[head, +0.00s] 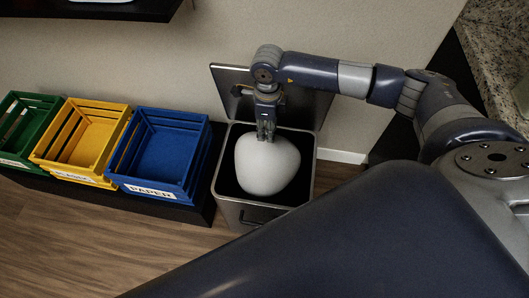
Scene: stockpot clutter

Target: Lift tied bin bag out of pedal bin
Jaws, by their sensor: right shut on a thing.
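The white, rounded bin bag (267,167) sits in the mouth of the metal pedal bin (227,211). Dark gaps show between the bag and the bin's rim. The bin's lid (318,106) stands open against the wall behind. My right gripper (266,136) points down and is shut on the top of the bag. The tied part is hidden by the fingers. The bag's lower part is hidden inside the bin. My left gripper is not in view.
Left of the bin, a blue paper crate (193,195), a yellow crate (52,163) and a green crate (28,99) stand in a row on a dark low platform. A shelf edge shows at the top left. A stone counter (488,50) is at the right.

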